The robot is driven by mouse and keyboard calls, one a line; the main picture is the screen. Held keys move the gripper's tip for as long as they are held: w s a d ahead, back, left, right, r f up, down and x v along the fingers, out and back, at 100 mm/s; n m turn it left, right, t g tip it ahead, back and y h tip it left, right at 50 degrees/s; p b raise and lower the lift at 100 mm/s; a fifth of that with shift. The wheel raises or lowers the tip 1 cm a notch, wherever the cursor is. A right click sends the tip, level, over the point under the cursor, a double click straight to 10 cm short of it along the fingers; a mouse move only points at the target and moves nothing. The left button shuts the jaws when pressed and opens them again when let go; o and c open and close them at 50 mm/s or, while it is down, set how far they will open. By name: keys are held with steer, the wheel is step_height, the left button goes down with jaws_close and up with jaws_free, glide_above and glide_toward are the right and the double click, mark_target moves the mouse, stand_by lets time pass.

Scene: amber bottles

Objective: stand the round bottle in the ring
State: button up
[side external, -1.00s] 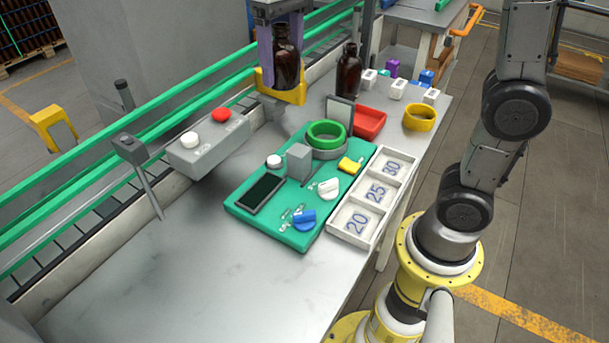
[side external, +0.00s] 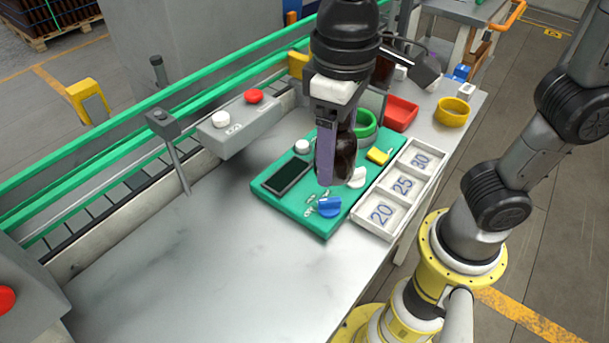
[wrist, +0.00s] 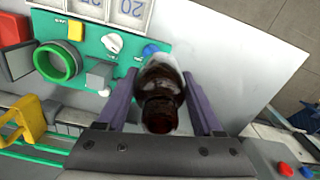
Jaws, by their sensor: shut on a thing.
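My gripper (side external: 336,160) is shut on a dark amber round bottle (side external: 346,150), held roughly upright over the green board (side external: 285,212). In the wrist view the bottle (wrist: 160,100) sits between my two purple fingers, its neck towards the camera. A green ring (side external: 367,124) stands at the board's far end, partly hidden behind my gripper and the bottle. It shows clearly and empty in the wrist view (wrist: 57,62), to the left of the bottle. A second amber bottle is mostly hidden behind my wrist in the side view.
A white tray marked 20, 25, 30 (side external: 378,230) lies along the board's right edge. A red tray (side external: 402,112) and a yellow ring (side external: 451,112) lie beyond. A grey button box (side external: 240,128) stands left. The near bench is clear.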

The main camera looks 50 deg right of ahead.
steer(key=w+a+f, duration=0.5)
steer(key=w+f, duration=0.1)
steer(key=w, duration=0.1)
steer(key=w+a+f, duration=0.3)
steer(key=shift+w+a+f, duration=0.2)
steer(key=shift+a, duration=0.1)
steer(key=shift+w+a+f, duration=0.1)
steer(key=shift+w+f, duration=0.05)
steer(key=shift+f, duration=0.75)
steer(key=shift+w+a+f, duration=0.1)
steer(key=shift+f, duration=0.8)
steer(key=shift+f, duration=0.1)
steer(key=o, duration=1.4)
steer(key=shift+f, duration=0.1)
